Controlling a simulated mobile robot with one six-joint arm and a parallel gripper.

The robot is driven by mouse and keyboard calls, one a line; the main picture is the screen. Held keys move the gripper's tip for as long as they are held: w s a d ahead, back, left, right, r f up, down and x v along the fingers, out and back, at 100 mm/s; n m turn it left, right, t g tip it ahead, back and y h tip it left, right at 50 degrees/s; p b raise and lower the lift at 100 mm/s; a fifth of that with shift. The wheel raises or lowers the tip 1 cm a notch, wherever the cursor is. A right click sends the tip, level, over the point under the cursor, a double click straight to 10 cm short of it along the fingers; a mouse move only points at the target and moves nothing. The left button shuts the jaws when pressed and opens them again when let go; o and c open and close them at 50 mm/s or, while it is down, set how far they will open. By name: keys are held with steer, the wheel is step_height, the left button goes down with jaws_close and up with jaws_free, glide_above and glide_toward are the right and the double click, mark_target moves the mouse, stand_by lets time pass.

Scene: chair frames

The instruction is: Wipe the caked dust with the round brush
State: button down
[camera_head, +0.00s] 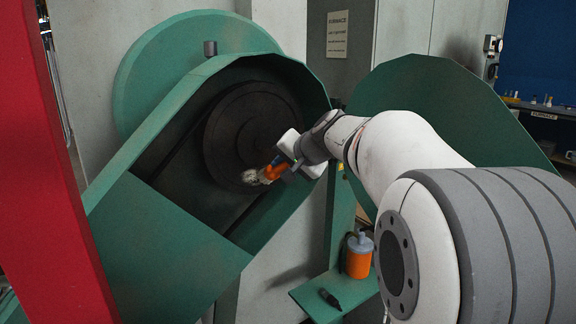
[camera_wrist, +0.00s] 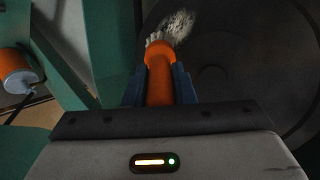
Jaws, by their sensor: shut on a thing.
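My gripper (camera_head: 283,163) is shut on the orange handle of the round brush (camera_head: 270,173), in front of the dark pulley inside the green housing. In the wrist view the brush (camera_wrist: 159,72) stands between the two blue-grey fingers (camera_wrist: 160,88), its pale bristles pointing away from me. The caked dust (camera_wrist: 179,27) is a pale grey patch on the dark pulley, right by the bristle tips.
The dark pulley wheel (camera_head: 240,120) sits in a deep green housing (camera_head: 305,82) with raised rims. An orange bottle with a grey top (camera_head: 359,256) and a small black item (camera_head: 330,298) are on a green ledge below. A red post (camera_head: 45,190) stands at the left.

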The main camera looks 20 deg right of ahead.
steer(key=shift+a, duration=0.1)
steer(key=shift+s+a, duration=0.2)
steer(key=shift+a, duration=0.3)
steer(key=shift+s+a, duration=0.15)
steer(key=shift+a, duration=0.35)
steer(key=shift+a, duration=0.1)
steer(key=shift+s+a, duration=0.2)
steer(key=shift+a, duration=0.3)
steer(key=shift+s+a, duration=0.15)
steer(key=shift+a, duration=0.3)
steer(key=shift+s+a+p, duration=0.2)
steer(key=shift+a+p, duration=0.05)
steer(key=shift+a, duration=0.3)
steer(key=shift+s+a+p, duration=0.15)
steer(key=shift+a+p, duration=0.05)
steer(key=shift+a, duration=0.35)
steer(key=s+d+b, duration=0.2)
steer(key=s+b, duration=0.1)
steer(key=s, duration=0.2)
steer(key=shift+s, duration=0.35)
